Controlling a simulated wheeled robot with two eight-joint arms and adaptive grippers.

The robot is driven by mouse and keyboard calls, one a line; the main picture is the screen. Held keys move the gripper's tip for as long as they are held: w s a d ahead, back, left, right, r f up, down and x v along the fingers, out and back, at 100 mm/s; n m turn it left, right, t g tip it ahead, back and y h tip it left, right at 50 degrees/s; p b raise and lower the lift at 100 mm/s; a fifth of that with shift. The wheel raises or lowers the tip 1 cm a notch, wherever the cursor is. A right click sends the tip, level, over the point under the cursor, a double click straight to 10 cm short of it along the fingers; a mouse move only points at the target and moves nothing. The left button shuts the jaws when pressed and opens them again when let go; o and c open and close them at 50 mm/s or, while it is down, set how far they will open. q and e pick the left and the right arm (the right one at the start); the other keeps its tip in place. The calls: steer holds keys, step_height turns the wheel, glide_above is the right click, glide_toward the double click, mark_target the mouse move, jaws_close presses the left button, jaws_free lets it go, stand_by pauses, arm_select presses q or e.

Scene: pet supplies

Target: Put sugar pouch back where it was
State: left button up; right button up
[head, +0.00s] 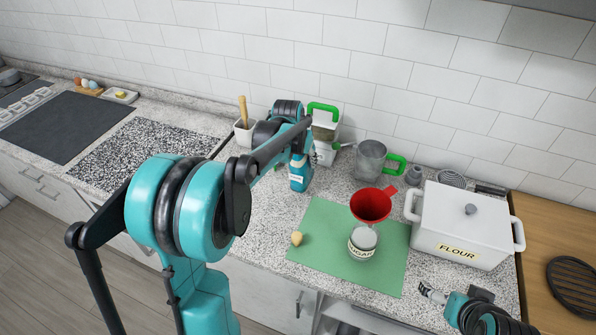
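A blue pouch-like item with a pale label (299,181), apparently the sugar pouch, is at the back of the counter, left of the green mat (325,270). My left arm reaches over to it, and my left gripper (300,157) is right above it. The fingers are hidden, so I cannot tell whether they hold it. A jar with a sugar label (363,244) stands on the mat, with a red funnel (371,205) at its top. My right gripper (432,293) is low at the right, apart from the jar; its finger opening is unclear.
A white flour box (465,225) stands right of the mat. A clear jug with a green handle (370,160) and a green-handled container (325,130) are at the back. A small yellowish object (296,238) lies on the mat's left edge. The mat's front left is clear.

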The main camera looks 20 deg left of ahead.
arm_select(q)
steer(key=f, duration=0.2)
steer(key=a+f+b, duration=0.1)
steer(key=f, duration=0.2)
steer(key=shift+a, duration=0.2)
steer(key=shift+s+r, duration=0.1)
steer(key=shift+r, duration=0.05)
steer(key=o, duration=1.3)
